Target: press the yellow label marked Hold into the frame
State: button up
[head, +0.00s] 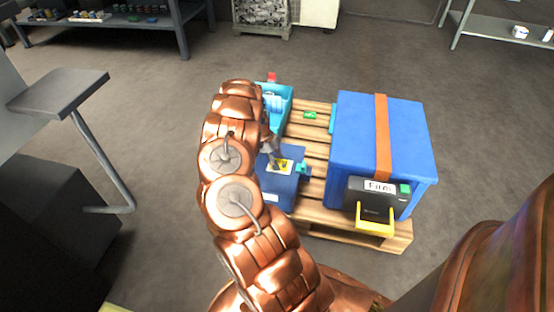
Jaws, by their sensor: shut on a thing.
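My copper arm reaches out over a wooden pallet. The grey fingers of my gripper (272,154) are partly hidden by the arm and are shut on a small yellow label (284,167) with a dark mark. The writing on it is too small to read. The label is just above or against a low blue box (280,188); I cannot tell whether it touches. A yellow frame (374,225) sticks out low on the front of a black unit on the large blue case. I cannot tell if this is the task's frame.
The large blue case (354,128) with an orange strap (382,135) stands on the pallet (316,218). A white label, apparently "Firm" (380,186), is on its black unit. A teal bin (281,110) and a green piece (310,115) are behind. The surrounding floor is clear.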

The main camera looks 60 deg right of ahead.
jog(key=o, duration=1.1)
jog(key=shift+o, duration=0.2)
jog(key=o, duration=0.4)
jog(key=shift+c, duration=0.2)
jog(key=shift+r, duration=0.1)
jog(key=shift+r+p, duration=3.45)
jog(key=shift+c, duration=0.2)
grip_shut()
